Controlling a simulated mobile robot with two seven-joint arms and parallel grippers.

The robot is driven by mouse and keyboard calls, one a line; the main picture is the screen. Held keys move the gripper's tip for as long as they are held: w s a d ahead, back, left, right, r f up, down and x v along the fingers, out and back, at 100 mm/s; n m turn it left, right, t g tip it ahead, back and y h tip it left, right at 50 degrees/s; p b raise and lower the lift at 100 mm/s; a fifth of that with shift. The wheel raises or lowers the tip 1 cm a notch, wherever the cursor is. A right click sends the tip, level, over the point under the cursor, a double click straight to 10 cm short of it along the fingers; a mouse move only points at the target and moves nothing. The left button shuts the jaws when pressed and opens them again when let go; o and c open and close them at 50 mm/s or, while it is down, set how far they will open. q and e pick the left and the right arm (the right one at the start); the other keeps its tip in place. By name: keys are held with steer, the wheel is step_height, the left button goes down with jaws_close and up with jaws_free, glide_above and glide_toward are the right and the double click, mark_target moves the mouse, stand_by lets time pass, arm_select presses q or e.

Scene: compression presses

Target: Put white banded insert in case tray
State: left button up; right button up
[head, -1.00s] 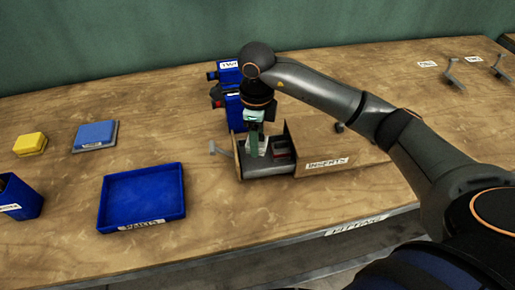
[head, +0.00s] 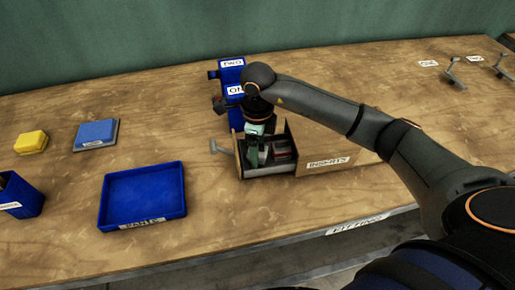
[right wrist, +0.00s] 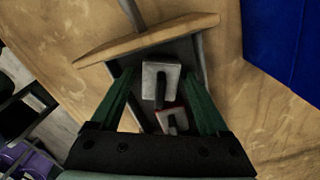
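A white insert (right wrist: 161,75) with a dark band or slot across it lies in the open drawer in the right wrist view. My right gripper (right wrist: 160,82) is open, its green fingers on either side of the insert with visible gaps. In the head view my right gripper (head: 254,160) reaches down into the drawer (head: 262,172) and hides most of the insert. A second pale insert with red edges (right wrist: 173,121) lies closer to the palm. A blue tray (head: 142,195), its label seeming to read PARTS, stands empty at left. My left gripper is out of view.
The wooden box labelled INSERTS (head: 325,162) adjoins the drawer. The tabletop between tray and drawer is clear.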

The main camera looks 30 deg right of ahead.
steer(key=shift+r, duration=0.1)
step_height(320, 180, up, 12)
stand_by(0.6)
